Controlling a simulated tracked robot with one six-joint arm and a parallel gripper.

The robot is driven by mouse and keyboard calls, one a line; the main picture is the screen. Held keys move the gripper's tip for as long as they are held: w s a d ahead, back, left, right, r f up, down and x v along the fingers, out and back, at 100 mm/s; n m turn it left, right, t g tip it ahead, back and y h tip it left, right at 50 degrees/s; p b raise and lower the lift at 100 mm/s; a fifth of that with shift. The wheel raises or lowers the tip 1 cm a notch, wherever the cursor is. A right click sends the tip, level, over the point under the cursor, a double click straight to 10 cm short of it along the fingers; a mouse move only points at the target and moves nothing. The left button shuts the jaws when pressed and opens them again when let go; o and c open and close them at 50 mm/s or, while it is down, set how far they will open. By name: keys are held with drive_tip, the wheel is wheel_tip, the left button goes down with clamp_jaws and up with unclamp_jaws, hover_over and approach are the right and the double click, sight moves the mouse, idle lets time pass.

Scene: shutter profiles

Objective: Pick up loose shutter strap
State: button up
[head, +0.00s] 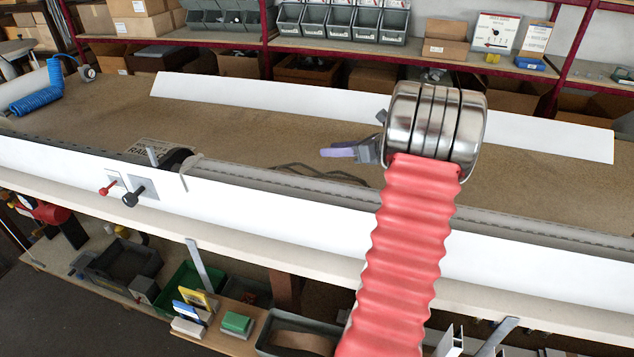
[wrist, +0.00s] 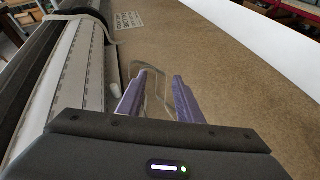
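A thin grey-brown strap (head: 310,172) lies in loose loops on the brown bench top, behind the long white profile at the front. In the wrist view the looped strap (wrist: 151,88) shows between and beyond my gripper's fingers. My gripper (head: 323,153) has purple fingers and appears just above the loops in the head view. In the wrist view my gripper (wrist: 159,75) has its fingers apart, with nothing clearly held between them. The height of the fingers above the strap cannot be told. Part of the strap is hidden by my fingers.
A pale band (head: 188,163) loops around a dark roll at the front profile (head: 250,205). A second white profile (head: 270,101) lies along the back. A blue coiled hose (head: 36,96) lies at the far left. Shelves with grey bins (head: 340,22) stand behind.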

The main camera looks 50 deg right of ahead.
drive_tip(key=shift+s+d+f, duration=0.15)
drive_tip(key=shift+s+d, duration=0.15)
drive_tip(key=shift+d, duration=0.3)
drive_tip(key=f, duration=0.5)
drive_tip(key=w+f, duration=0.1)
drive_tip(key=f, duration=0.2)
drive_tip(key=shift+a+f, duration=0.15)
drive_tip(key=shift+f, duration=0.05)
drive_tip(key=shift+w, duration=0.1)
drive_tip(key=shift+f, duration=0.1)
drive_tip(key=shift+x, duration=3.1)
drive_tip(key=shift+c, duration=0.6)
